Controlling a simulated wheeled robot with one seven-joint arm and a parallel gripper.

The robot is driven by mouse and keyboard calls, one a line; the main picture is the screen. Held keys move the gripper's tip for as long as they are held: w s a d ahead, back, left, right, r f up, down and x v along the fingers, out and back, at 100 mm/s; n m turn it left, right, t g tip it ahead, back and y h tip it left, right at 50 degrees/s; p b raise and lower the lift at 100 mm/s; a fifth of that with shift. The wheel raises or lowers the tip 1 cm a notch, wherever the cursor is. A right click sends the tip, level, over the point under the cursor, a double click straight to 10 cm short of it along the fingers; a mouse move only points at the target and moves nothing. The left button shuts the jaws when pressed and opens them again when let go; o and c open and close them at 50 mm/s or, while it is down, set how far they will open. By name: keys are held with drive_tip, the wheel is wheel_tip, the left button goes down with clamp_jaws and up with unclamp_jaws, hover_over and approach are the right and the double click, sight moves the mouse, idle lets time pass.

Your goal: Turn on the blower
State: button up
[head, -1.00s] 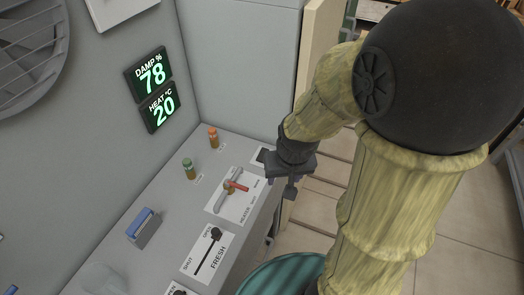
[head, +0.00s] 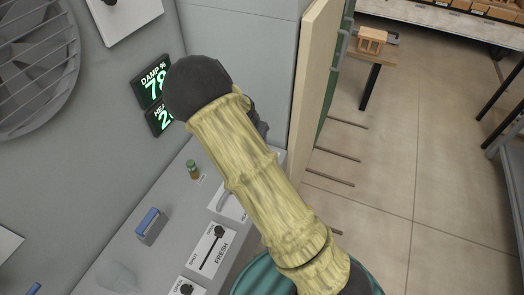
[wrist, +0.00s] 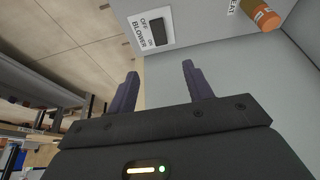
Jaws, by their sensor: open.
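The blower switch (wrist: 157,33) shows at the top of the wrist view, a dark rocker on a white plate marked OFF, ON and BLOWER. It sits on a grey panel surface. My gripper (wrist: 160,70) is open and empty, its two dark fingers pointing toward the panel. I cannot tell which position the rocker is in. In the head view my arm hides the switch and most of the gripper.
On the ledge are the FRESH slider plate (head: 212,248), a partly hidden heater plate (head: 222,204), a green-capped lamp (head: 192,169) and a blue-topped item (head: 148,224).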

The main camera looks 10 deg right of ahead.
drive_tip(key=shift+f, duration=0.15)
drive_tip(key=p+x, duration=0.4)
drive_tip(key=x, duration=1.3)
drive_tip(key=shift+f+p, duration=0.1)
drive_tip(key=shift+p, duration=0.3)
